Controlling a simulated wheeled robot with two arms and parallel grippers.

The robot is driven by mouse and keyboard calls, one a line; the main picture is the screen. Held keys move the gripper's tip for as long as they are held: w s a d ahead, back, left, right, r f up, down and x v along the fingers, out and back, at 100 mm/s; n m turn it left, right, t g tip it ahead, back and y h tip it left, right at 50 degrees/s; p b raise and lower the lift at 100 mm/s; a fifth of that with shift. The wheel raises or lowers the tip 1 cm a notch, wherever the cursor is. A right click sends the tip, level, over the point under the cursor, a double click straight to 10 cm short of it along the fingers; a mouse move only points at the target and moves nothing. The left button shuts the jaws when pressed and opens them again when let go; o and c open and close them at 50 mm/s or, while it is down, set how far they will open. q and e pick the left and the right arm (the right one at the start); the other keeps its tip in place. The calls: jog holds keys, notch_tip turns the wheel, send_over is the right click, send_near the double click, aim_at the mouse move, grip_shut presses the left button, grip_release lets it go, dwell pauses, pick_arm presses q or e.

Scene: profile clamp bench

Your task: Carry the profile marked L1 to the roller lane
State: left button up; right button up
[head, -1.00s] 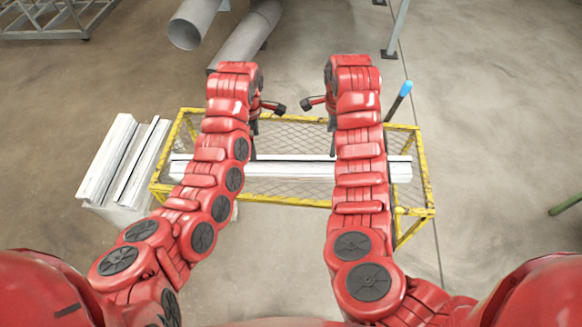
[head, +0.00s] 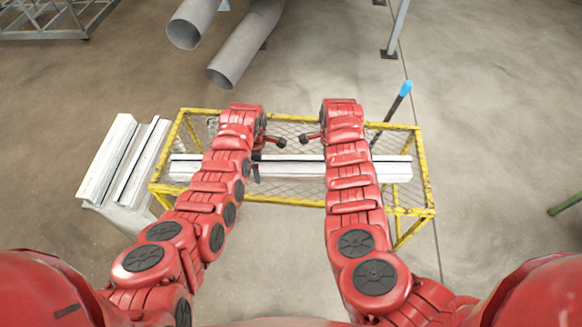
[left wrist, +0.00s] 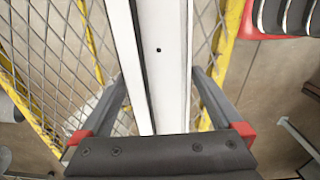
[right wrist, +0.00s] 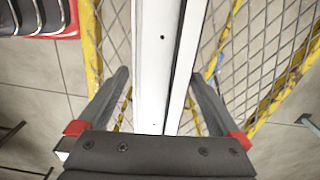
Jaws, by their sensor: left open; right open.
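A long white profile (head: 290,169) lies left to right across the yellow mesh-topped stand; no L1 mark can be read on it. My left gripper (left wrist: 158,76) is open, with one finger on each side of the profile in the left wrist view. My right gripper (right wrist: 160,76) is open in the same way, with a finger on each side of the profile in the right wrist view. Neither gripper visibly touches it. In the head view my arms hide parts of the profile and most of both grippers. I cannot identify the roller lane.
The yellow frame (head: 290,204) edges the mesh stand. More white profiles (head: 108,158) lie on a pale support to its left. A blue-tipped dark rod (head: 405,89) rises at the stand's back right. Large grey pipes (head: 245,45) are beyond. The floor at right is mostly clear.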

pick_arm(q)
jog(key=shift+f, duration=0.35)
pick_arm(e)
jog(key=shift+f, duration=0.25)
pick_arm(q)
grip_shut()
pick_arm(e)
grip_shut()
pick_arm(q)
jog(key=shift+r, duration=0.1)
